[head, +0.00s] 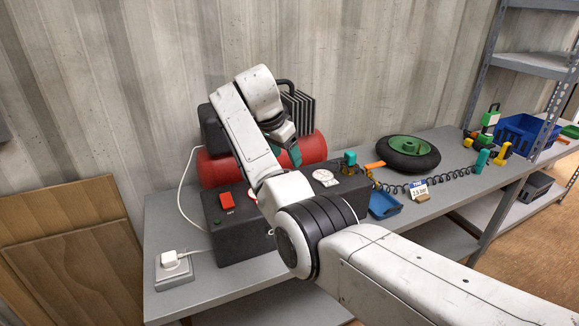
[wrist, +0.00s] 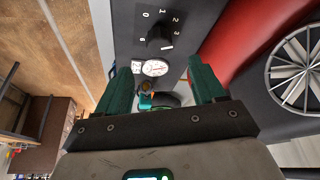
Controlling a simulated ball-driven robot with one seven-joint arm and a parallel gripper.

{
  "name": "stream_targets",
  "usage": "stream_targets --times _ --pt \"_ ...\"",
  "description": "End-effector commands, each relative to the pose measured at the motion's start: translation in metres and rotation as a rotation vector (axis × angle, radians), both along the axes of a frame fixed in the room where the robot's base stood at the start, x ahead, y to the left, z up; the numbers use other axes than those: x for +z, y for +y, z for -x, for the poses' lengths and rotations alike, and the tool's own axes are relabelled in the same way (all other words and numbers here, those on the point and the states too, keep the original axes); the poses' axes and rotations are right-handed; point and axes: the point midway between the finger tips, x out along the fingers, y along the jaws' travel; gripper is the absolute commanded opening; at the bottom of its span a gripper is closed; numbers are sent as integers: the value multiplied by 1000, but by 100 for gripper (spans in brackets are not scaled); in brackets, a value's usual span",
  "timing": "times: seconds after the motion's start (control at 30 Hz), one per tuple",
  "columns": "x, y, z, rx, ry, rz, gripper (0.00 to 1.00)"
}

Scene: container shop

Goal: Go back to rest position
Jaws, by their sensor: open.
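My gripper (wrist: 158,88) shows in the wrist view with its two green fingers spread apart and nothing between them. Beyond the fingers are a dark panel with a black knob (wrist: 160,36) and a round white gauge (wrist: 155,68). In the head view my arm is bent over the compressor, which has a red tank (head: 311,148) and a dark box with a red switch (head: 226,200). One green finger (head: 295,155) shows there, in front of the red tank; the other is hidden. I cannot tell how far the fingers are from the compressor.
The grey workbench (head: 455,187) also holds a wheel with a green hub (head: 408,150), a coiled black hose (head: 450,182), a small sign (head: 418,188) and a blue tray (head: 384,205). A metal shelf (head: 535,62) stands at right.

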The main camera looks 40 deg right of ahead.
Motion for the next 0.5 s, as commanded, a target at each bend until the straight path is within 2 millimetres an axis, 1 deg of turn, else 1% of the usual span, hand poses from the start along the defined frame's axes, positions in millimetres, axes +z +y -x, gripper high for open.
stream_targets --times 0.1,0.2,0.5 --pt "10 4 0 -1 -1 0 69" --pt "15 6 1 -1 0 -1 69" --pt "16 6 1 0 1 0 69"
